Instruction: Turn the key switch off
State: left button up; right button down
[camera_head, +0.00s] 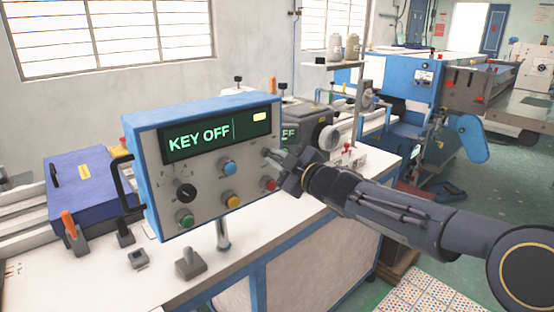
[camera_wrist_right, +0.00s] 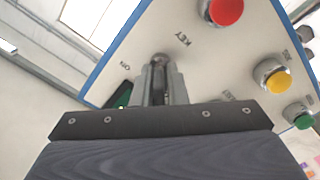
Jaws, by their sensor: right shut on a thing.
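The control box (camera_head: 178,112) has a blue frame and a light front panel, and its green display (camera_head: 215,134) reads "KEY OFF". My right gripper (camera_head: 270,156) reaches in from the right to the panel's right side, below the display. In the right wrist view, its two fingers (camera_wrist_right: 162,72) are shut on the key (camera_wrist_right: 160,59), next to the printed "KEY" label. The fingers hide most of the key switch, so its exact angle is hard to read. My left gripper is not in view.
The panel also carries a red button (camera_head: 270,184), a yellow button (camera_head: 232,200), a blue button (camera_head: 229,167), a green button (camera_head: 185,221) and a black knob (camera_head: 186,191). The box stands above a white table (camera_head: 290,224). A blue machine (camera_head: 408,90) stands behind.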

jog(key=c, duration=1.6)
grip_release()
jog(key=shift+o, duration=0.2)
jog(key=v, duration=0.7)
jog(key=shift+s+d, duration=0.25)
jog(key=shift+s, duration=0.05)
